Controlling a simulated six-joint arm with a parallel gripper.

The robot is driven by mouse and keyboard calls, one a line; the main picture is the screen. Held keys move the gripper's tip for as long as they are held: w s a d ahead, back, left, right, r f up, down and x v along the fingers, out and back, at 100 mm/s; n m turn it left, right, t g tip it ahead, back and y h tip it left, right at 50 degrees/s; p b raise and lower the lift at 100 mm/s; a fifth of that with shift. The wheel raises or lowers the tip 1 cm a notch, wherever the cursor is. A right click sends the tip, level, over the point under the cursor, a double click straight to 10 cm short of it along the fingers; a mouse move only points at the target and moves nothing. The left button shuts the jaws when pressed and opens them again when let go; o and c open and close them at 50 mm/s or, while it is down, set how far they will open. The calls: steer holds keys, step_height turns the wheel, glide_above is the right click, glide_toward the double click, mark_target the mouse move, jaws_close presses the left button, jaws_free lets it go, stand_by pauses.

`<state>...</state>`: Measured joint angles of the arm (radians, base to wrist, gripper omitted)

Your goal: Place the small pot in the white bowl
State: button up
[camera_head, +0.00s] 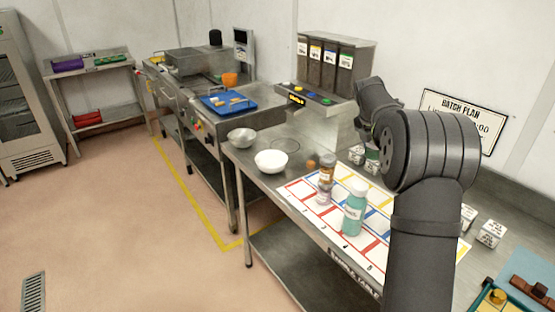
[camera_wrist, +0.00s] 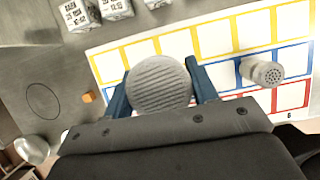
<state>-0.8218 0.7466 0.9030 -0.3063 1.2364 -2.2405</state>
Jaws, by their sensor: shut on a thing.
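My gripper (camera_wrist: 160,85) has its two blue fingers shut on the small pot (camera_wrist: 160,84), seen from above as a round, ribbed grey lid. Its sides and base are hidden in the wrist view. The pot is over the grid mat, but its height cannot be told. In the head view my dark arm covers the right side and I cannot make out the fingers. The white bowl (camera_head: 271,162) stands on the steel table left of the mat, apart from the pot. Its inside looks empty.
A metal bowl (camera_head: 241,137) stands behind the white bowl. On the mat (camera_head: 300,192) are a teal bottle (camera_head: 354,214) and brown and purple containers (camera_head: 326,172), one above the other in the picture. A small orange block (camera_wrist: 88,97) and white cubes (camera_wrist: 117,8) lie beside the mat.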

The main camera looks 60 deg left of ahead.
steer(key=s+a+r+n+g+y, duration=0.1)
steer(key=s+a+n, duration=0.4)
steer(key=a, duration=0.4)
steer(key=s+a+n+y, duration=0.2)
steer(key=s+a, duration=0.4)
steer(key=a, duration=0.4)
steer(key=shift+s+a+f, duration=1.05)
steer(key=shift+a+f, duration=0.5)
steer(key=shift+f, duration=0.2)
steer(key=shift+s+a+f, duration=1.1)
steer(key=shift+a+f, duration=0.5)
steer(key=shift+f, duration=0.2)
steer(key=shift+s+a+f, duration=1.05)
steer(key=shift+a+f, duration=0.5)
steer(key=shift+f, duration=0.2)
steer(key=shift+f, duration=0.35)
steer(key=shift+f, duration=0.25)
steer(key=o, duration=1.1)
steer(key=shift+o, duration=0.2)
